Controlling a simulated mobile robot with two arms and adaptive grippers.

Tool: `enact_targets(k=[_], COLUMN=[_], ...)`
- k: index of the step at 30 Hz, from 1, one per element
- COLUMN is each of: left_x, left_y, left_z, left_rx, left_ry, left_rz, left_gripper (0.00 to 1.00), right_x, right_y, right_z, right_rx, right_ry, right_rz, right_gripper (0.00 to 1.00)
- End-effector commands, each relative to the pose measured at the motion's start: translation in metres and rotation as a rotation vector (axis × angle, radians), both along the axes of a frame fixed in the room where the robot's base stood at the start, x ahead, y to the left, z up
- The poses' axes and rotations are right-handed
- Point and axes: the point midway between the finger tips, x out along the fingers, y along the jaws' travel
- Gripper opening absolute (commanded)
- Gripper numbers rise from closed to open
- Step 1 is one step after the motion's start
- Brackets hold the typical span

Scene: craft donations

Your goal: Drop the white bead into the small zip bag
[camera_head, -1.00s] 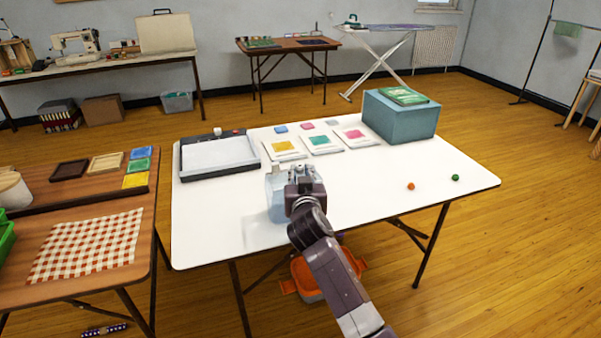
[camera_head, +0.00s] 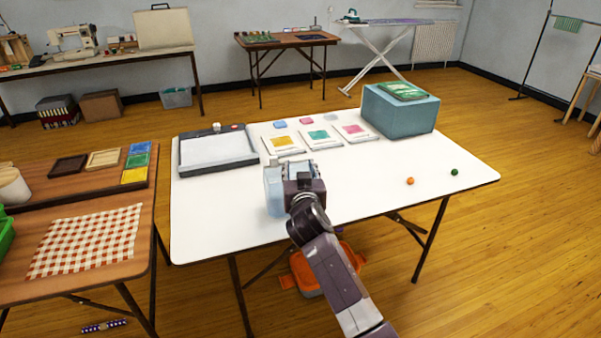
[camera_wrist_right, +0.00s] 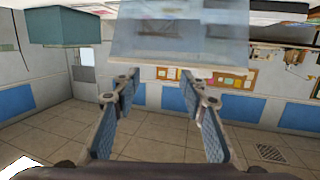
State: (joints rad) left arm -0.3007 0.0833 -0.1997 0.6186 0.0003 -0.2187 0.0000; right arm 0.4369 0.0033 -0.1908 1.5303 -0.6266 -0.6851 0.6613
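The small zip bag (camera_head: 273,192) is a translucent pale blue pouch standing near the middle of the white table, partly hidden behind my right gripper (camera_head: 302,170). In the right wrist view, which looks upside down, the bag (camera_wrist_right: 180,38) spans the top middle, just beyond the fingertips. My right gripper (camera_wrist_right: 160,80) has its two fingers apart there, with nothing visible between them. I cannot make out the white bead in either view. An orange bead (camera_head: 410,181) and a green bead (camera_head: 455,172) lie at the table's right side. My left gripper is out of view.
The white table (camera_head: 370,185) also carries a framed tray (camera_head: 215,151) at back left, several colored cards at the back, and a teal box (camera_head: 400,113) at back right. A wooden table (camera_head: 60,272) stands left. The right table area is mostly clear.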

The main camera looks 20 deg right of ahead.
Motion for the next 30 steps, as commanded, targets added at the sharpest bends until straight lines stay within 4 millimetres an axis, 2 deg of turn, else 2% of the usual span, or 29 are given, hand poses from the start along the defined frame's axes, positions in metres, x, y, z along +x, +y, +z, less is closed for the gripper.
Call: enact_targets(k=[5,15,21,28,30], left_x=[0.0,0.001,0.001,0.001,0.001], left_y=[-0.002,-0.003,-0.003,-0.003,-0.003], left_z=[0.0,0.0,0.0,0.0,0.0], left_rx=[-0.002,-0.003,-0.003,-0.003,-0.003], left_ry=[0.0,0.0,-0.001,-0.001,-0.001], left_rz=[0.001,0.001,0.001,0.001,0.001], left_gripper=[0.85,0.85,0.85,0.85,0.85], right_x=[-0.016,-0.076,-0.104,-0.114,-0.114], right_y=[0.005,0.019,0.025,0.027,0.028], right_z=[0.001,0.01,0.015,0.017,0.011], right_rx=[0.001,0.003,0.002,0.0,-0.002], right_ry=[0.001,0.001,0.002,0.002,0.013], right_rz=[0.001,0.002,0.002,0.0,0.005], right_gripper=[0.39,0.39,0.39,0.39,0.39])
